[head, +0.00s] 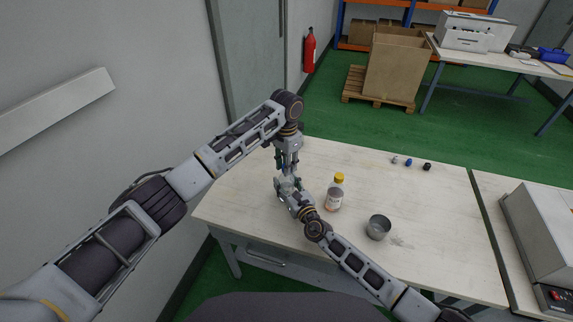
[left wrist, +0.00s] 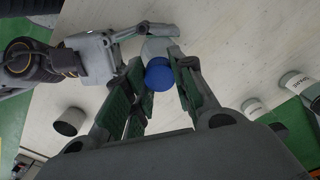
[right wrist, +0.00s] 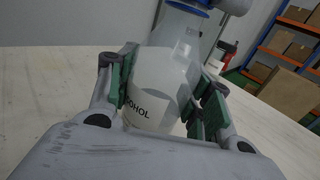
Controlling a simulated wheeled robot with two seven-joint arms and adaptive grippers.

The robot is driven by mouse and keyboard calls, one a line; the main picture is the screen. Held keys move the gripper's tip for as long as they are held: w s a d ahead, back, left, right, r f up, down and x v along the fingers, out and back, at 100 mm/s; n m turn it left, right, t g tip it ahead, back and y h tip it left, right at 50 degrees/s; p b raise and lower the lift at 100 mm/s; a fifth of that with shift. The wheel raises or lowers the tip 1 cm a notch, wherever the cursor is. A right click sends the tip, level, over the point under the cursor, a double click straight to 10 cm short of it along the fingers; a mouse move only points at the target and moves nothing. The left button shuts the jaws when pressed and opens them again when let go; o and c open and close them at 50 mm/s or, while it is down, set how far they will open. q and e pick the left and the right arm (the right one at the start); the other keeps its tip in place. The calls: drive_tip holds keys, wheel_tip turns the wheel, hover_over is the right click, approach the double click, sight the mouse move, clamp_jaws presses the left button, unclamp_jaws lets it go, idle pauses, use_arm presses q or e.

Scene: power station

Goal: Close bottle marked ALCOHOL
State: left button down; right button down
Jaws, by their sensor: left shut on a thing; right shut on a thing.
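The clear bottle (right wrist: 160,90) stands between the fingers of my right gripper (right wrist: 165,100), which is shut on its body. The letters "OHOL" show on it; the rest of the word is hidden. My left gripper (left wrist: 158,95) is shut on a blue cap (left wrist: 158,75) above the bottle's pale body (left wrist: 160,47). In the right wrist view a blue rim (right wrist: 188,7) shows at the bottle's top. I cannot tell whether the cap is fully seated. In the head view both grippers meet over the table, left (head: 286,168) above right (head: 284,187), largely hiding the bottle.
A yellow-capped bottle (head: 334,195) and a metal cup (head: 378,228) stand right of my grippers. Small caps, including a blue one (head: 408,163) and a black one (head: 427,167), lie at the back right. White labelled containers (left wrist: 296,83) show in the left wrist view.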

use_arm(q)
drive_tip(key=m, duration=0.3)
drive_tip(key=shift+m, duration=0.4)
drive_tip(key=m, duration=0.4)
drive_tip(key=c, duration=1.1)
unclamp_jaws()
drive_tip(key=shift+r, duration=6)
use_arm(e)
drive_tip(key=c, duration=0.6)
unclamp_jaws()
drive_tip(key=shift+o, duration=0.2)
